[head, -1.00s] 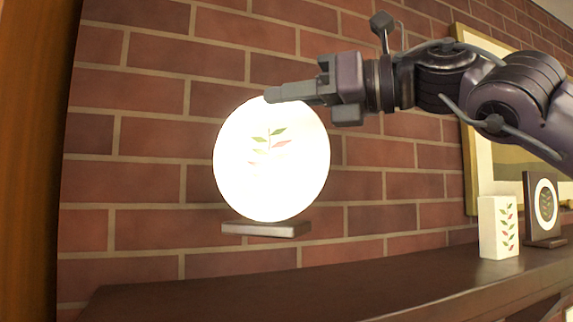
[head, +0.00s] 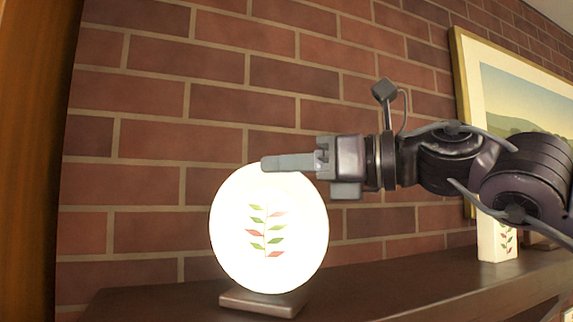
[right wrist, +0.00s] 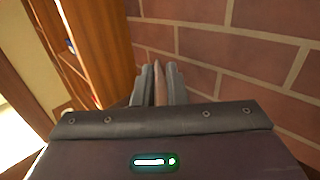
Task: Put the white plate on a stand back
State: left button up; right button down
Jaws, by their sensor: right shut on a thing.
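The white plate (head: 268,235) is round and bright, with a green and red leaf pattern. It stands upright on a small dark stand base (head: 262,304), over the left part of the dark shelf (head: 400,289). Whether the base touches the shelf is hard to tell. My right gripper (head: 270,163) reaches in from the right and is shut on the plate's top edge. In the right wrist view, its fingers (right wrist: 161,85) close on a thin brownish edge, with the rest of the plate hidden. My left gripper is not in view.
A white block with a leaf pattern (head: 496,238) stands on the shelf at right, partly behind my arm. A framed landscape picture (head: 520,95) is behind it. A brick wall (head: 150,140) backs the shelf. The shelf between plate and block is clear.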

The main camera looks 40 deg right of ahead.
jog(key=c, duration=1.5)
grip_release()
jog(key=shift+f, duration=0.1)
jog(key=shift+r+p, duration=0.3)
jog(key=shift+s+d+f+b, duration=0.2)
jog(key=shift+s+d+b, duration=0.1)
jog(key=shift+s+b, duration=0.3)
jog(key=shift+s+d+f+b, duration=0.15)
jog(key=shift+s+d+b, duration=0.15)
jog(key=shift+s+b, duration=0.25)
jog(key=shift+b+v, duration=1.95)
jog(key=shift+v, duration=2.75)
jog(key=shift+d+r, duration=0.1)
jog(key=shift+r, duration=0.05)
jog(key=shift+w, duration=0.1)
